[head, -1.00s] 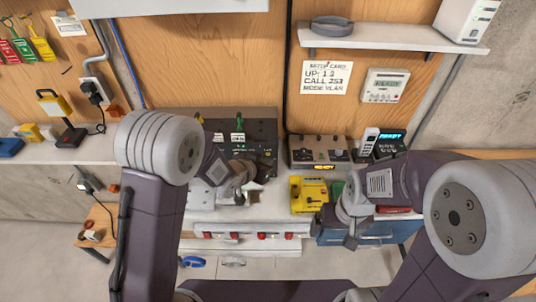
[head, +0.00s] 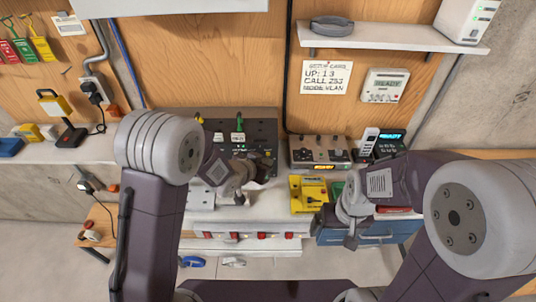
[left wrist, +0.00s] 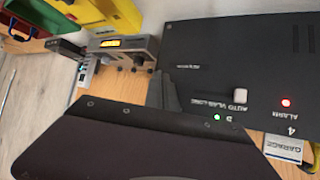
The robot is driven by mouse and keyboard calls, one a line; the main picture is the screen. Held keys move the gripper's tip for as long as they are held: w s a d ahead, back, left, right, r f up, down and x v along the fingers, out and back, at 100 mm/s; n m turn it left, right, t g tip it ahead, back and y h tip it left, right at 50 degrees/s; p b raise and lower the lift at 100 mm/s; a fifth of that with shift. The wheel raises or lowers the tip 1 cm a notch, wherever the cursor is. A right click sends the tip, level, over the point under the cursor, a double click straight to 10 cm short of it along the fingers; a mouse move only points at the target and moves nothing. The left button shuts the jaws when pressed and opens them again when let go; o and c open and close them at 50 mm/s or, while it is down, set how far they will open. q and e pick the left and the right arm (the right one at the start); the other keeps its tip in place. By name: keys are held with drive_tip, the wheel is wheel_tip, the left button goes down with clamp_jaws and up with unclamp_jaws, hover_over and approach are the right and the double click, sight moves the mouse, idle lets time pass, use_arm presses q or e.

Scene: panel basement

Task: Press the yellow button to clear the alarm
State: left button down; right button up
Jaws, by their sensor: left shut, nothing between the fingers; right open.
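The dark control panel (head: 262,135) stands at the back of the bench in the head view. In the left wrist view the panel (left wrist: 235,55) shows a lit red alarm light (left wrist: 286,103), a white knob or button (left wrist: 240,94) and a lit green light (left wrist: 217,117). Small yellow parts show at the panel's edge (head: 199,118) and beside the GARAGE label (left wrist: 312,158); I cannot tell whether either is the button. My left gripper (head: 243,188) is shut and empty, just in front of the panel. My right gripper (head: 350,240) is open, near the blue drawer.
A yellow box (head: 308,195) sits on the bench between my grippers. A grey device with knobs and a lit display (head: 320,152) stands right of the panel. A handset (head: 368,140) stands further right. A blue drawer unit (head: 375,232) lies below my right arm.

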use_arm(q)
drive_tip(key=shift+w, duration=0.1)
idle(0.5)
drive_tip(key=shift+w, duration=0.3)
drive_tip(key=shift+w, duration=0.4)
idle(0.7)
drive_tip(key=shift+s, duration=0.8)
